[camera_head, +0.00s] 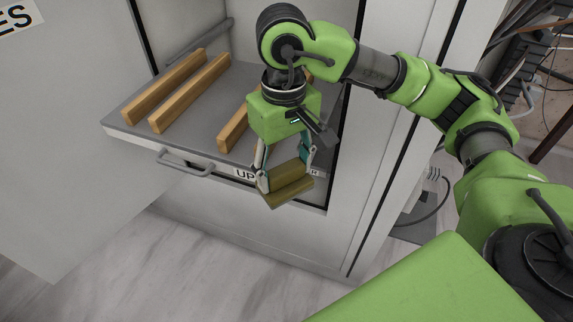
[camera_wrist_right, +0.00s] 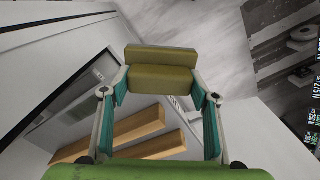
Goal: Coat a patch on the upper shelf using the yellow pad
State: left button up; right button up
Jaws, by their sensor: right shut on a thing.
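My right gripper (camera_head: 284,167) is shut on a dull yellow pad (camera_head: 288,190), a two-part block. It holds the pad in front of the shelf's front edge, near a label of which "UP" shows. In the right wrist view the pad (camera_wrist_right: 161,72) sits between the fingertips (camera_wrist_right: 160,88). The upper shelf (camera_head: 190,143) is a grey pull-out surface in a cabinet, with a handle at its front. My gripper and wrist hide its right part. No patch can be made out on it. My left gripper is not in view.
Wooden bars (camera_head: 190,92) lie on the shelf, one of them partly behind my right gripper. A large pale cabinet door (camera_head: 70,130) stands open at the left. Cables and equipment (camera_head: 530,60) are at the far right. The marble-like floor (camera_head: 200,260) in front is clear.

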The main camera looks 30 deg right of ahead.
jog(key=shift+r+p, duration=1.2)
jog(key=shift+r, duration=1.8)
jog(key=shift+r, duration=0.1)
jog(key=shift+r+p, duration=1.05)
jog(key=shift+r, duration=0.4)
jog(key=shift+f, duration=0.1)
